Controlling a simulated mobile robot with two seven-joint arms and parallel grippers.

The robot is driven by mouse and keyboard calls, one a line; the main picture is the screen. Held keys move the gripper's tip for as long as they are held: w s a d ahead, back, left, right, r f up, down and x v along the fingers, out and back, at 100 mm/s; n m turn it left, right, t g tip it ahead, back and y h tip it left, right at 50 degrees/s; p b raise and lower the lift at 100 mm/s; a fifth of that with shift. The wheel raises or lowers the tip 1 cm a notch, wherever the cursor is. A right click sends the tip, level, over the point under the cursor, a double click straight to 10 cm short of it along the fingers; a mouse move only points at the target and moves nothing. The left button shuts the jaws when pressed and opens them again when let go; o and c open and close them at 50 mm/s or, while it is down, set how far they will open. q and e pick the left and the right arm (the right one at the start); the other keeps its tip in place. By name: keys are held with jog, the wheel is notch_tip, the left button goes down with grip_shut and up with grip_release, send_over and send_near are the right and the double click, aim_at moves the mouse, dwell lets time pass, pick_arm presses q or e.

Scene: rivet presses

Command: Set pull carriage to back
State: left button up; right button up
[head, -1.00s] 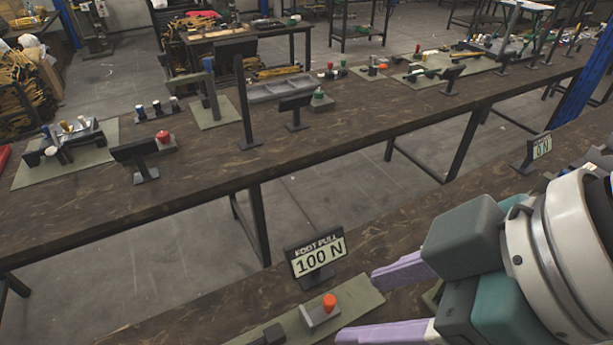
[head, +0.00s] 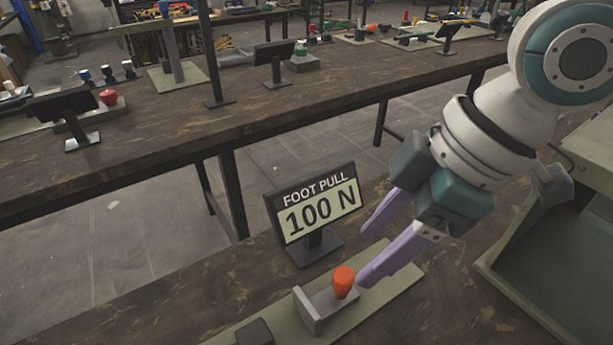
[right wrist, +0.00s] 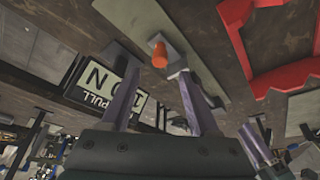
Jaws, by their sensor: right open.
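The pull carriage (head: 328,306) is a small grey block with an upright plate and an orange knob (head: 343,281) on top. It sits on a pale green rail plate (head: 385,291) on the near bench. My right gripper (head: 362,258) is open and empty, just right of and above the knob, with its purple fingers pointing down-left. In the right wrist view the orange knob (right wrist: 160,56) shows beyond the fingers, near the gap between them. I cannot tell whether a finger touches it.
A display reading "FOOT PULL 100 N" (head: 316,207) stands close behind the carriage. A dark block (head: 254,333) lies on the plate toward the lower left. A green-grey fixture (head: 540,265) stands at right. A red frame (right wrist: 268,45) shows in the right wrist view.

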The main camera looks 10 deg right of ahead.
aim_at(344, 275)
jog(key=x, duration=0.6)
jog(key=shift+b, duration=0.4)
grip_shut()
jog(key=shift+a+r, duration=0.1)
dwell(0.8)
